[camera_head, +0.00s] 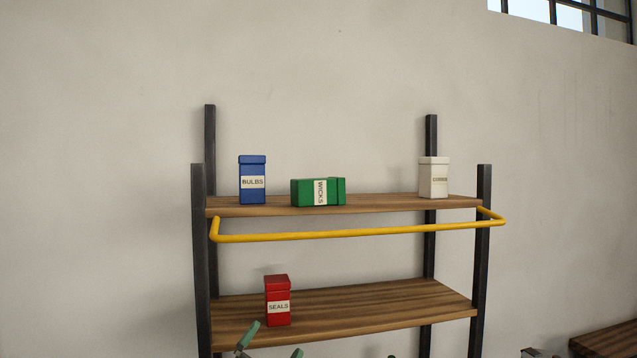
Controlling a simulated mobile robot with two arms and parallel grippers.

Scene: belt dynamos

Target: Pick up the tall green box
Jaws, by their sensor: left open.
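The green box (318,192), labelled WICKS, lies on its side on the upper wooden shelf (385,203). Its label reads sideways and its lid end points right. My left gripper (272,346) shows at the bottom edge, with only its two green-tipped fingers in view. The fingers are apart with nothing seen between them. It is well below the green box, in front of the lower shelf and just under the red box.
A blue BULBS box (252,181) stands left of the green one, and a white box (433,178) stands at the right end. A yellow rail (350,233) runs across the front below the upper shelf. A red SEALS box (278,302) stands on the lower shelf (390,304).

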